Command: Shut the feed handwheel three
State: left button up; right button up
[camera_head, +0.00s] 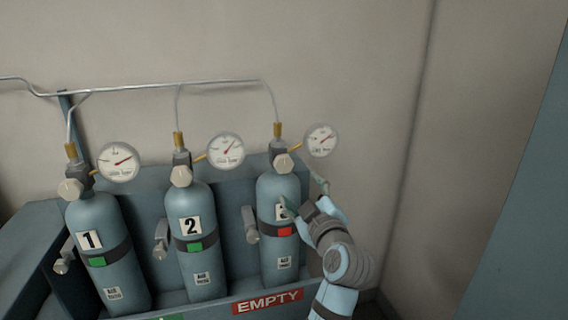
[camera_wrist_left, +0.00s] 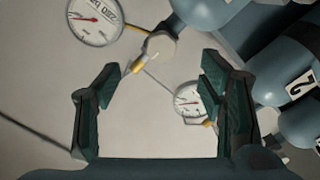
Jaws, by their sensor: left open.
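Cylinder three (camera_head: 278,190) is the rightmost of three blue-grey upright cylinders. Its number label is partly covered by my gripper, and it carries a red tag. Its pale faceted handwheel (camera_head: 283,163) faces out at the valve, below a brass fitting and beside a round gauge (camera_head: 321,140). My left gripper (camera_head: 304,197) is open and empty, at the right front of the cylinder, just below and right of the handwheel. In the left wrist view the handwheel (camera_wrist_left: 160,45) lies beyond the open fingers (camera_wrist_left: 160,85), apart from them. My right gripper does not show.
Cylinder one (camera_head: 94,225) and cylinder two (camera_head: 188,215) stand to the left with green tags. Metal clamps (camera_head: 250,225) stick out beside the cylinders. A red EMPTY sign (camera_head: 268,301) is on the rack's front below cylinder three. Bare wall lies to the right.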

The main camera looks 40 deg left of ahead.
aim_at(284, 165)
pick_arm(q)
jog(key=shift+n, duration=0.4)
jog(key=p+x, duration=0.1)
jog(key=x, duration=0.3)
jog(key=r+x, duration=0.1)
jog(key=x, duration=0.4)
jog(key=s+a+p+x, duration=0.1)
jog(key=x, duration=0.4)
jog(key=shift+r+p, duration=0.2)
jog(key=shift+p, duration=0.1)
jog(key=shift+s, duration=0.1)
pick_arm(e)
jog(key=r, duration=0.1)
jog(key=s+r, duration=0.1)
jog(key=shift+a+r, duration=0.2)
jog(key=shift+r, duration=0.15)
pick_arm(q)
jog(key=c, duration=1.2)
jog(key=shift+f, duration=0.1)
jog(key=shift+m, duration=0.3)
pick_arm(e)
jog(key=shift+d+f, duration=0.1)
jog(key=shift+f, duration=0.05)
